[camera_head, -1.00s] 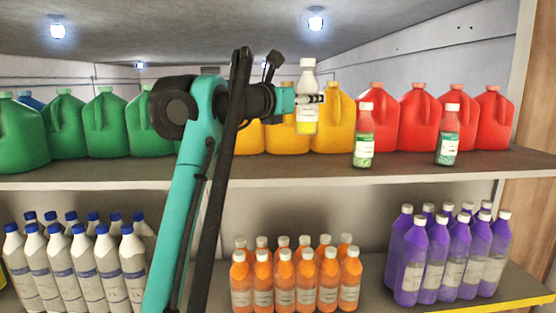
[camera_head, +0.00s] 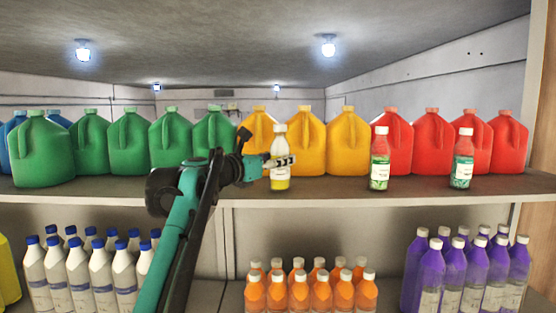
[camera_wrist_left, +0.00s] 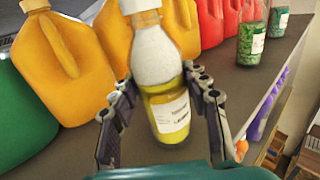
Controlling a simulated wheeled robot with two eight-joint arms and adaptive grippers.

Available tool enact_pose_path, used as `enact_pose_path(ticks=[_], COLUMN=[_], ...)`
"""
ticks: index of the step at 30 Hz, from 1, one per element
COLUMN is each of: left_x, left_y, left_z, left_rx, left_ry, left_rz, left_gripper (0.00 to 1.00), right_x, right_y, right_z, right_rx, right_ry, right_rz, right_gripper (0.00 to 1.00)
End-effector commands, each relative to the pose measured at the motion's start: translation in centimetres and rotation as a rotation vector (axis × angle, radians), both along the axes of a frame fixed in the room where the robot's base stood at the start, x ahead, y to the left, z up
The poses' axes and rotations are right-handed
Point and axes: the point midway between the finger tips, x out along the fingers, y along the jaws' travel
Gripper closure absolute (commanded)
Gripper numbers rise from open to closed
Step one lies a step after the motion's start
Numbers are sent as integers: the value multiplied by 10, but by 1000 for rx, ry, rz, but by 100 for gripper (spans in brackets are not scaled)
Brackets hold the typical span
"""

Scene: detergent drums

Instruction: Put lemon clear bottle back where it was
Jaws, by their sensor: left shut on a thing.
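The lemon clear bottle (camera_head: 280,177) has a white cap, a clear upper part and yellow liquid below. It is upright at the front of the upper shelf (camera_head: 330,190), before the yellow jugs. In the left wrist view the bottle (camera_wrist_left: 161,75) stands between the two fingers. My left gripper (camera_head: 281,162) is shut on it from the left; the left wrist view shows its fingers (camera_wrist_left: 165,105) on both sides. The base looks at shelf level, but I cannot tell if it touches. My right gripper is not in view.
Green jugs (camera_head: 131,143), yellow jugs (camera_head: 348,142) and red jugs (camera_head: 433,142) line the upper shelf. Orange bottles (camera_head: 300,293) and purple bottles (camera_head: 470,275) fill the lower shelf.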

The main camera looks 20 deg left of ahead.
Motion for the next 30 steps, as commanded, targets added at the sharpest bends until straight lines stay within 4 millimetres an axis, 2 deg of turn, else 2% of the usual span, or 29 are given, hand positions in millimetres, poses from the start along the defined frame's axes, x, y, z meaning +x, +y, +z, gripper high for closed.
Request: enact_pose_path(ticks=[11, 12, 14, 15, 25, 30], left_x=[0, 0, 0, 0, 0, -21], left_y=[0, 0, 0, 0, 0, 11], left_z=[-5, -5, -5, -4, -1, -3], left_rx=[0, 0, 0, 0, 0, 0], left_ry=[0, 0, 0, 0, 0, 0], left_rz=[0, 0, 0, 0, 0, 3], left_gripper=[94, 51, 36, 33, 33, 33], right_x=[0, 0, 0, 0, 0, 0], right_y=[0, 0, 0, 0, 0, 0], right_z=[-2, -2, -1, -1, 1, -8], right_rx=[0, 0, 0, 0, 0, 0], right_ry=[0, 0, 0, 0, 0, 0], right_rz=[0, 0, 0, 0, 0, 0], right_gripper=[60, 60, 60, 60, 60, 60])
